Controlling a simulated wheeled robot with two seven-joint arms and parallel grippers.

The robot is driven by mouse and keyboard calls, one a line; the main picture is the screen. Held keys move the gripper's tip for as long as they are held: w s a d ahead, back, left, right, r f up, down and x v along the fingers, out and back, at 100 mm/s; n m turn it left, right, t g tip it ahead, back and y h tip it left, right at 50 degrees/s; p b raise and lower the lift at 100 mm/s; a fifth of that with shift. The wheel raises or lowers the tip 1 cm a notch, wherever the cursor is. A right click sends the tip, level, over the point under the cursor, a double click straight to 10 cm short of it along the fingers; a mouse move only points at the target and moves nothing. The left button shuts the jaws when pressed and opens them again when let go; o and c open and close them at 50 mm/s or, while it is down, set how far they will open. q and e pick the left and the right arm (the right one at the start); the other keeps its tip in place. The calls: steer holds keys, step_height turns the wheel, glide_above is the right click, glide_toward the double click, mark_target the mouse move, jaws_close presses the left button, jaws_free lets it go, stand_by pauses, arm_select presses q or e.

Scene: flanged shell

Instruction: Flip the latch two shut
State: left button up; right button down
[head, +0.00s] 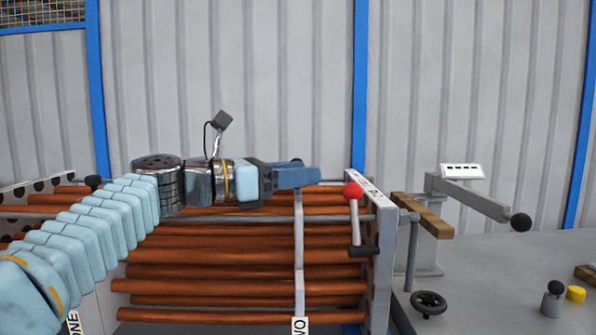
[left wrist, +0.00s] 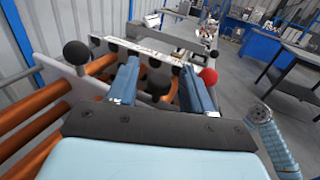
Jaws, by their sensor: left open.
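In the head view a lever with a red ball (head: 353,190) stands at the right end plate (head: 382,240) of the tube bundle, with a black piece at its lower end. A grey upright strip (head: 298,260) carries a partly cut-off label reading "WO"; I cannot tell whether the strip or the lever is latch two. My left gripper (head: 297,177) is above the tubes, left of the red ball. In the left wrist view its two blue fingers (left wrist: 160,67) are apart, with a black ball (left wrist: 158,76) visible between them. The red ball (left wrist: 208,76) shows just right of the right finger. My right gripper is not visible.
Copper-coloured tubes (head: 230,270) fill the shell. A grey arm with a black knob (head: 520,221) sticks out at the right, beside a black handwheel (head: 429,304) and a yellow piece (head: 575,294). A label "ONE" (head: 73,323) shows at lower left. A corrugated wall stands behind.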

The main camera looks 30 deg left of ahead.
mark_target(299, 194)
arm_select(q)
steer(key=shift+w+d, duration=0.15)
steer(key=shift+w, duration=0.05)
jaws_close()
steer(key=shift+s, duration=0.1)
steer(key=shift+s+d, duration=0.45)
steer(key=shift+s, duration=0.2)
steer(key=shift+s+d, duration=0.45)
steer(key=shift+s, duration=0.2)
steer(key=shift+f, duration=0.1)
jaws_free()
steer(key=shift+s, duration=0.15)
